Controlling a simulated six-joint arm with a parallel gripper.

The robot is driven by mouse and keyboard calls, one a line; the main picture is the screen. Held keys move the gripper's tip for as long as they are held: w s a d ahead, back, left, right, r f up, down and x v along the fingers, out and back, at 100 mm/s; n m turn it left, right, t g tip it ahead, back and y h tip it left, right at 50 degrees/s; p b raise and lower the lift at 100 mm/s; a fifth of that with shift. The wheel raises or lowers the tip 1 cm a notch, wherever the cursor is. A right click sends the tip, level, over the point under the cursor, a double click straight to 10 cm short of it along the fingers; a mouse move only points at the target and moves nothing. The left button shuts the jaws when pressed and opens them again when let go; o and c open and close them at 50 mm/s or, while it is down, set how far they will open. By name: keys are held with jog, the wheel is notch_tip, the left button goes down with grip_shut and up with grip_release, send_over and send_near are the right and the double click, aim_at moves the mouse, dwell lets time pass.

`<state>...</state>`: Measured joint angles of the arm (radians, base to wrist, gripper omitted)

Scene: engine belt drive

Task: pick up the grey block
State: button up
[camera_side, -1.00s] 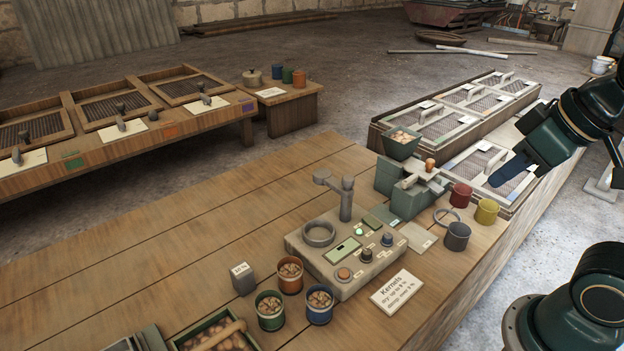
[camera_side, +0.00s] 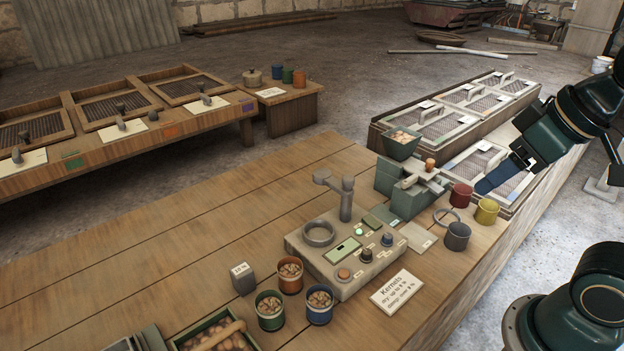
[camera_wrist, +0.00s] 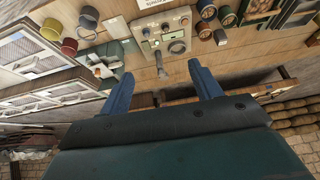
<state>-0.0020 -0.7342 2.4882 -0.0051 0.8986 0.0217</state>
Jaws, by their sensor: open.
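The grey block (camera_side: 243,278) is a small dark cube with a white label on its top. It stands upright on the wooden table, left of the grey meter box. In the wrist view the grey block (camera_wrist: 220,37) shows small, near the top right. My gripper (camera_side: 487,185) is in the air over the right end of the table, far to the right of the block. In the wrist view my gripper (camera_wrist: 163,84) has its two blue fingers spread wide, with nothing between them.
The meter box (camera_side: 347,255) with its upright post stands in mid-table, between block and gripper. Cups of kernels (camera_side: 290,278) sit right of the block. A grinder with a green hopper (camera_side: 402,145) and coloured cups (camera_side: 487,211) stand near the gripper.

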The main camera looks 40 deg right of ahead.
jog(key=w+a+r+m+g+y, duration=0.15)
jog(key=w+a+m, duration=0.25)
jog(key=w, duration=0.8)
jog(key=m+g+y, duration=0.3)
jog(key=m+g, duration=0.1)
jog(key=m, duration=1)
send_over(241, 268)
jog(key=d, duration=0.4)
notch_tip(241, 268, down, 24)
jog(key=shift+d, duration=0.15)
jog(key=shift+x, duration=4.2)
